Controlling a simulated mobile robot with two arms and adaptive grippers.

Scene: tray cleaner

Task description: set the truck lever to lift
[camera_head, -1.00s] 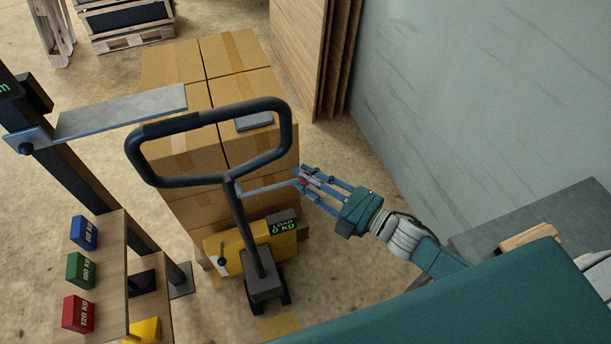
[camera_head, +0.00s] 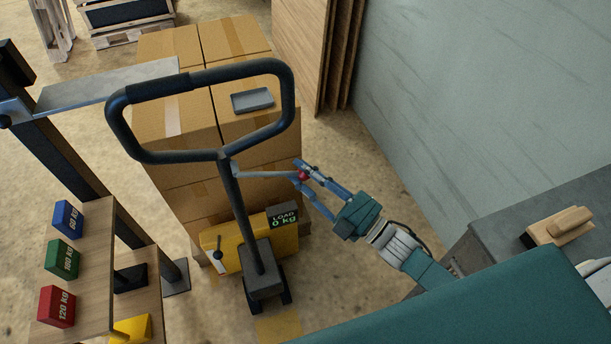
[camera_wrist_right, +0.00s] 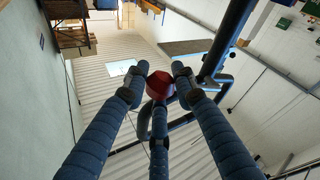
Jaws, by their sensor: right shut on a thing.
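The pallet truck's dark loop handle (camera_head: 283,105) stands upright in the head view. A thin grey lever (camera_head: 262,174) sticks out to the right from its shaft, roughly level, and ends in a red knob (camera_head: 303,175). My right gripper (camera_head: 305,172) is shut on this knob from the right. In the right wrist view the red knob (camera_wrist_right: 160,84) sits between the fingertips of my right gripper (camera_wrist_right: 161,78). The yellow truck body (camera_head: 285,245) carries a display reading LOAD 0 kg (camera_head: 283,216). My left gripper is out of view.
Stacked cartons (camera_head: 170,120) stand behind the handle, with a grey tray (camera_head: 252,100) on top. A wooden stand (camera_head: 93,238) with blue, green and red weights is at the left. A grey bench (camera_head: 500,240) with a wooden block (camera_head: 558,227) is at the right, before the wall.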

